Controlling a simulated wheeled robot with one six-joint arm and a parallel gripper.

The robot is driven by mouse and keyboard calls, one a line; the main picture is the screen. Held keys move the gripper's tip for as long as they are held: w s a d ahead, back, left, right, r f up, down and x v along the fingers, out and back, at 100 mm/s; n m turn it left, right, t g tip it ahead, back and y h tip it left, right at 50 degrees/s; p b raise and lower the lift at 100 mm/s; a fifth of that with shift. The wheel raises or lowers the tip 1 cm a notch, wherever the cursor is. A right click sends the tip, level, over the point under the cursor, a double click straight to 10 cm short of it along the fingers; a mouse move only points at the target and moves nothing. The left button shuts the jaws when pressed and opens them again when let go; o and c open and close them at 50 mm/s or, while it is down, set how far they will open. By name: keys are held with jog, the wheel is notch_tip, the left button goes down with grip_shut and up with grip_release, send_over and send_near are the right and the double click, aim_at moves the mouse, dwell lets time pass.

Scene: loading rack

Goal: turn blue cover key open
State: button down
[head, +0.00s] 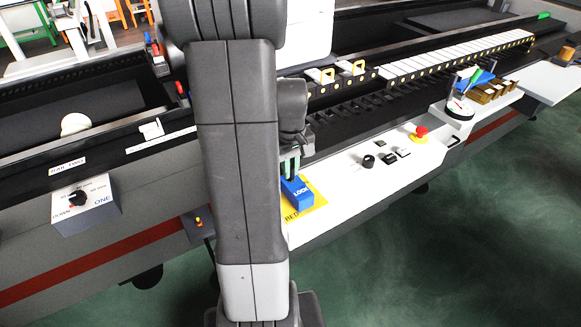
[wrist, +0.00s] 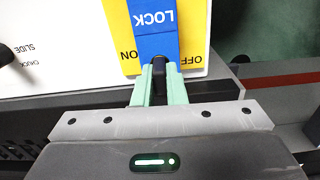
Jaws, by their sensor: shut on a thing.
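The blue cover (head: 299,196) marked LOCK sits on a yellow plate (head: 317,200) on the white panel of the machine. In the wrist view the blue cover (wrist: 154,30) lies on the yellow plate (wrist: 116,20), with ON to its left and OFF to its right. In the wrist view the green fingers of my gripper (wrist: 159,80) are shut on a small dark key (wrist: 159,65) at the end of the blue cover. The key's lower part is hidden between the fingers.
Black knobs (head: 367,161) and a red emergency button (head: 420,131) stand on the white panel to the right. A grey box with a dial (head: 78,198) is at the left. My own arm hides the middle of the head view.

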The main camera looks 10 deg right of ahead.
jog(key=shift+n, duration=0.3)
jog(key=c, duration=1.5)
grip_release()
jog(key=shift+o, duration=0.2)
notch_tip(320, 180, up, 14)
jog(key=shift+p, duration=0.4)
jog(key=shift+f, duration=0.25)
notch_tip(320, 180, down, 14)
jog(key=shift+r+b, duration=0.15)
jog(key=shift+b, duration=0.25)
